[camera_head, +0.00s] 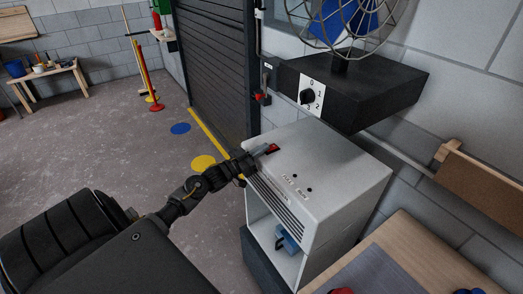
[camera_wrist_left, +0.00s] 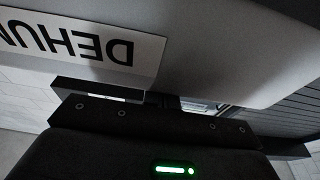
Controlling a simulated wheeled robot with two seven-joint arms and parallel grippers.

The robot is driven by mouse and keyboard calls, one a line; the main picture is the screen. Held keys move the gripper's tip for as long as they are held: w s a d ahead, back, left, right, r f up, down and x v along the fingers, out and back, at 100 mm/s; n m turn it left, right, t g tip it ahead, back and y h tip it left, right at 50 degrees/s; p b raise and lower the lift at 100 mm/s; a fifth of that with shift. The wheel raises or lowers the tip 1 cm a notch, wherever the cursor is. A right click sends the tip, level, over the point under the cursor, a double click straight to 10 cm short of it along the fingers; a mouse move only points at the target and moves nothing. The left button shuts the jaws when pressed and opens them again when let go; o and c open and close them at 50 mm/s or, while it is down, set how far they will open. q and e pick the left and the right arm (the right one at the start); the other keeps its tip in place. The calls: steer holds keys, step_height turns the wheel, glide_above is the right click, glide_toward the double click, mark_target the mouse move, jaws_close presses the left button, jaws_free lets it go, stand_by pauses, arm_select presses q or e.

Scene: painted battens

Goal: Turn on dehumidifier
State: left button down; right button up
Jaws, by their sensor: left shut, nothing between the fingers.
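The dehumidifier (camera_head: 335,165) is a white box with a slotted grille at its front edge and two small dark knobs on top. In the left wrist view the dehumidifier's casing (camera_wrist_left: 225,50) fills the top, with an upside-down label (camera_wrist_left: 75,45) reading part of "DEHUM". The left gripper (camera_wrist_left: 165,100) is close to the casing there. My right gripper is not in view.
A dark shelf box (camera_head: 375,85) with a numbered dial (camera_head: 312,96) and a caged fan (camera_head: 345,25) overhangs behind the dehumidifier. A wooden table (camera_head: 400,250) is at the lower right. A dark roller shutter (camera_head: 215,65) stands behind. Floor at left is open.

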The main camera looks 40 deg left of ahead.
arm_select(q)
steer(key=shift+s+d+f, duration=0.1)
steer(key=shift+d+f, duration=0.05)
steer(key=shift+f, duration=0.65)
steer(key=r+p, duration=0.2)
steer(key=r, duration=0.1)
steer(key=r+p, duration=0.1)
steer(key=shift+w+r+p, duration=0.25)
steer(key=shift+r+p, duration=0.05)
steer(key=shift+p, duration=0.05)
steer(key=shift+s+r, duration=0.15)
steer(key=shift+r, duration=0.15)
steer(key=shift+s+a+f+b, duration=0.2)
steer(key=shift+s+f+b, duration=0.15)
steer(key=shift+s, duration=0.1)
steer(key=shift+s+a+f+b, duration=0.15)
steer(key=shift+s+f+b, duration=0.15)
steer(key=shift+s, duration=0.15)
steer(key=b+v, duration=0.2)
steer(key=v, duration=0.5)
steer(key=shift+s+r+b, duration=0.25)
steer(key=shift+s+b, duration=0.05)
steer(key=shift+s, duration=0.05)
steer(key=shift+a, duration=0.15)
